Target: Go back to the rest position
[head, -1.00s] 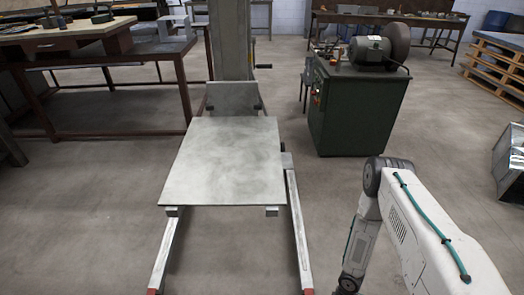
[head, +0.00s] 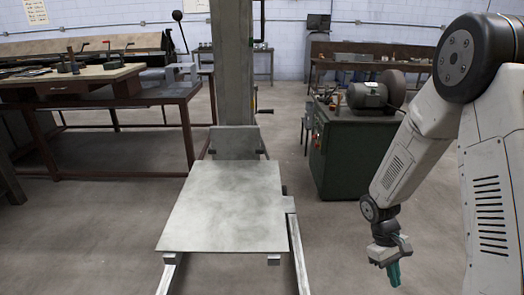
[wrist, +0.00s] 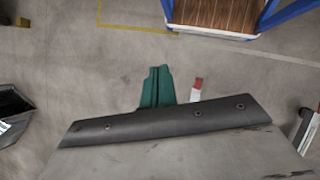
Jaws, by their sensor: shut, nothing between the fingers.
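My gripper (head: 393,275) hangs below my raised, bent arm at the right of the head view. Its teal fingers point down over the floor and are together, with nothing between them. In the wrist view the closed fingers (wrist: 157,88) show against bare concrete. The gripper is clear of the lift's plate and the green cabinet.
A lift with a flat grey metal plate (head: 222,205) stands left of my arm. A green cabinet (head: 350,158) carrying a grinder is behind. A workbench (head: 75,85) is at the left. The wrist view shows a blue-framed wooden-topped thing (wrist: 215,14) and a dark bin (wrist: 12,112).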

